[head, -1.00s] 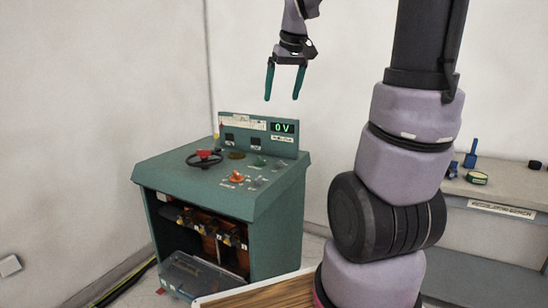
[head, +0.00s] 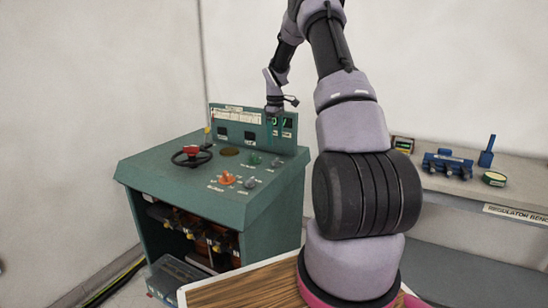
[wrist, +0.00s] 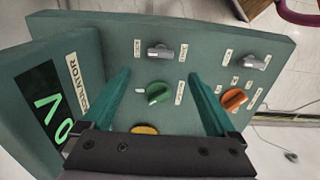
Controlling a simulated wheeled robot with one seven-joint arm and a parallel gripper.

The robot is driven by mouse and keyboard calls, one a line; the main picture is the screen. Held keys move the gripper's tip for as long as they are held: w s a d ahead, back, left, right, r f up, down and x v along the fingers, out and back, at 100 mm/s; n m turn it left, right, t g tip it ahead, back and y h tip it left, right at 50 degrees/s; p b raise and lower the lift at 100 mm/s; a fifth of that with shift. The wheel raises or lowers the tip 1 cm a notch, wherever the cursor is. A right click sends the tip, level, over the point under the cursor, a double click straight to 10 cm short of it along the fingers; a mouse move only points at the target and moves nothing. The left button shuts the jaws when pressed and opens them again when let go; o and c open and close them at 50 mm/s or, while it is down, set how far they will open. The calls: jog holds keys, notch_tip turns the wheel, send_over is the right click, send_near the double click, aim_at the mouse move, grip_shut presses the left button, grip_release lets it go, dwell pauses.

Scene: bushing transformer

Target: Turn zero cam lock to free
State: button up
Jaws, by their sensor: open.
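My gripper (head: 274,128) is open and empty above the back of the teal control desk (head: 150,172), in front of its display. In the wrist view its two teal fingers (wrist: 161,74) are apart, with a green knob (wrist: 158,92) and a grey knob (wrist: 160,52) seen between and just beyond them. An orange knob (wrist: 234,98) and a second grey knob (wrist: 254,62) lie to the right of the right finger. The labels are too small to read, so I cannot tell which knob is the zero cam lock. No contact with a knob shows.
The upright panel's green display (wrist: 45,110) rises close to the left finger. A bench (head: 440,180) with blue items (head: 448,165) is at the right. A wooden top (head: 245,288) lies in front.

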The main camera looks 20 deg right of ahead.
aim_at(275, 160)
notch_tip(275, 160, down, 10)
jog(key=shift+r, duration=0.25)
jog(key=c, duration=1.4)
jog(key=shift+o, duration=0.2)
